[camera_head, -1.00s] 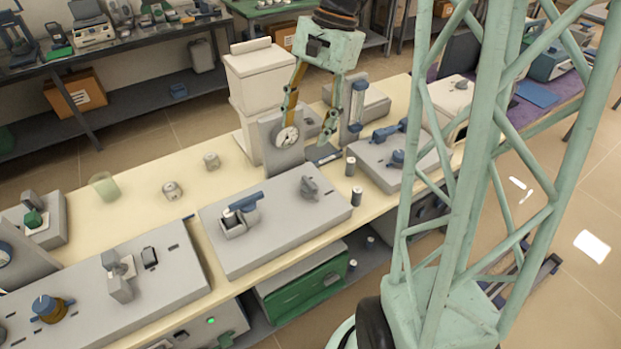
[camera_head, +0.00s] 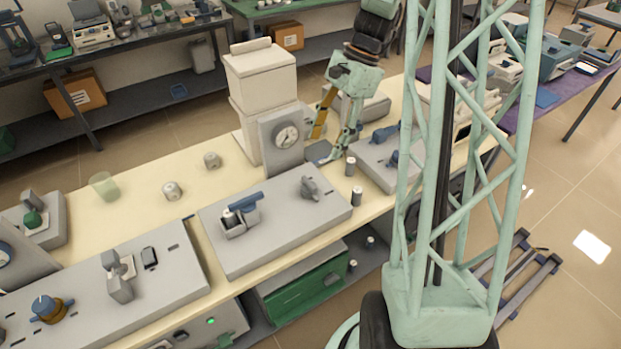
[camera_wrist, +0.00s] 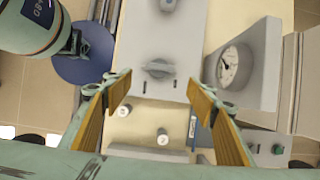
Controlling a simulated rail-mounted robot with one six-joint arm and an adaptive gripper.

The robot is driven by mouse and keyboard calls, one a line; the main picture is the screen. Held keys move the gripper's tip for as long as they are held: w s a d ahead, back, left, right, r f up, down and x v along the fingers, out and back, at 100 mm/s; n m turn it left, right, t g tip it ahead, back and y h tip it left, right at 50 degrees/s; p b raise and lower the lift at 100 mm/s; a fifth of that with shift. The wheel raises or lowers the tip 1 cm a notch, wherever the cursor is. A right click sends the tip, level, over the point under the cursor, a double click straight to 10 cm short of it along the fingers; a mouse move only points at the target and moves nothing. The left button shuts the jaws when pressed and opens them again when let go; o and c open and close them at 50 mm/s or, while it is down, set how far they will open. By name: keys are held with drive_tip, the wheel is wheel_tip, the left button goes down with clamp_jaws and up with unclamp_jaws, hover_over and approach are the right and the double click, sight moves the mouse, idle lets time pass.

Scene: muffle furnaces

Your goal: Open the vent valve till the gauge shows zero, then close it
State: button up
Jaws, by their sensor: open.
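A round white gauge (camera_head: 287,137) is set in a grey upright plate on the bench. It also shows in the wrist view (camera_wrist: 228,66), with a dark needle too small to read. A grey knob (camera_head: 310,187), which looks like the vent valve, stands on the right part of a low grey panel box (camera_head: 265,238) in front of the gauge. The knob shows in the wrist view (camera_wrist: 157,68) beyond and between my fingertips. My gripper (camera_head: 327,146) is open and empty, to the right of the gauge, apart from the knob. The wrist view shows its fingers (camera_wrist: 160,86) spread.
A blue lever handle (camera_head: 245,201) sits on the same panel's left part. Two small cylinders (camera_head: 350,166) (camera_head: 357,196) stand right of the panel. Another grey panel with blue handles (camera_head: 385,155) is farther right.

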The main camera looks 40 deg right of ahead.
sight(309, 182)
drive_tip(key=shift+f, duration=0.1)
idle(0.3)
drive_tip(key=shift+b+x, duration=1.45)
drive_tip(key=shift+x, duration=5.4)
drive_tip(key=shift+c, duration=0.4)
drive_tip(key=c, duration=0.8)
